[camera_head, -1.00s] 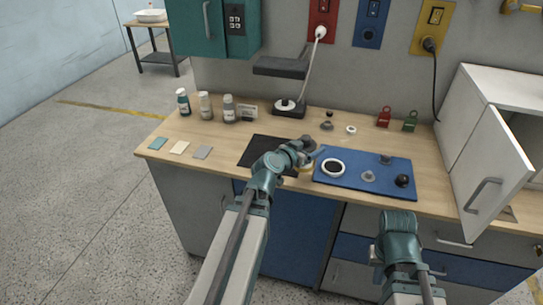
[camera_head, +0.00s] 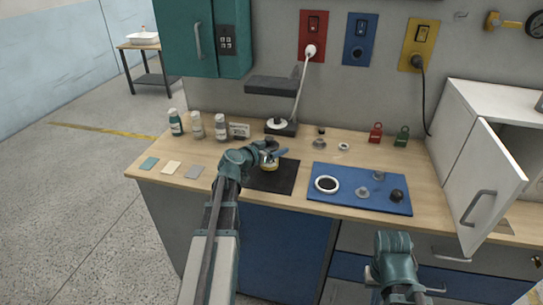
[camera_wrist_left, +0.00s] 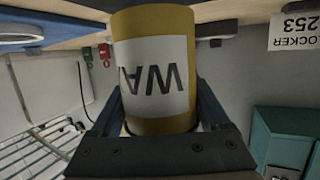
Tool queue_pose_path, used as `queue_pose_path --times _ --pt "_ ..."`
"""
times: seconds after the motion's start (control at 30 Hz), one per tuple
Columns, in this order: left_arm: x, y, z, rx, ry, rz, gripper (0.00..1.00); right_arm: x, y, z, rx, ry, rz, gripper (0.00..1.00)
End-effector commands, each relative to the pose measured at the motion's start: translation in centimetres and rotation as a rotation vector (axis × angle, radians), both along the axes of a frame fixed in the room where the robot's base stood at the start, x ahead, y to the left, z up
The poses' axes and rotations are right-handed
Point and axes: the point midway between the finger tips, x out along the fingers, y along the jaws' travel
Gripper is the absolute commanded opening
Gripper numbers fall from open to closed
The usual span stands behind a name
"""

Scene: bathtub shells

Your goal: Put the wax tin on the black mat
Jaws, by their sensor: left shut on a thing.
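The wax tin (camera_wrist_left: 155,75) is yellow with a white label; the letters "WA" appear upside down in the left wrist view. My left gripper (camera_head: 274,157) is shut on the tin, with one finger on each side. In the head view a little of the yellow tin (camera_head: 269,167) shows below the fingers, over the far part of the black mat (camera_head: 272,182). The tin's base is hard to see, so I cannot tell whether it touches the mat. My right arm is at the lower right; its fingers do not show.
Several bottles (camera_head: 197,125) stand at back left. A scale-like stand (camera_head: 281,127) is behind. A white cabinet's open door (camera_head: 483,190) stands at right.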

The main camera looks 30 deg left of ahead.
Motion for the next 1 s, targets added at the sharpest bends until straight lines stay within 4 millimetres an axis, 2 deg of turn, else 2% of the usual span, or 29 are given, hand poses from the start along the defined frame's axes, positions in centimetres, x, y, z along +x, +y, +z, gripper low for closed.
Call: queue_pose_path --times 0.2,0.33,0.5,0.6,1.0 --pt "0.1 0.3 0.0 -0.001 -0.001 0.000 0.00 0.0 0.0 0.0 0.000 0.000 0.000 0.00" --pt "0.7 1.5 -0.2 -0.001 -0.001 0.003 0.00 0.0 0.0 -0.2 0.000 0.000 0.000 0.00" --pt "0.5 1.3 -2.8 -0.002 -0.001 0.001 0.00 0.0 0.0 -2.8 0.000 0.000 0.000 0.00" --pt "0.5 1.3 -3.8 -0.002 -0.001 0.001 0.00 0.0 0.0 -3.8 0.000 0.000 0.000 0.00" --pt "0.5 1.3 -3.9 -0.001 -0.001 0.000 0.00 0.0 0.0 -3.9 0.000 0.000 0.000 0.00"
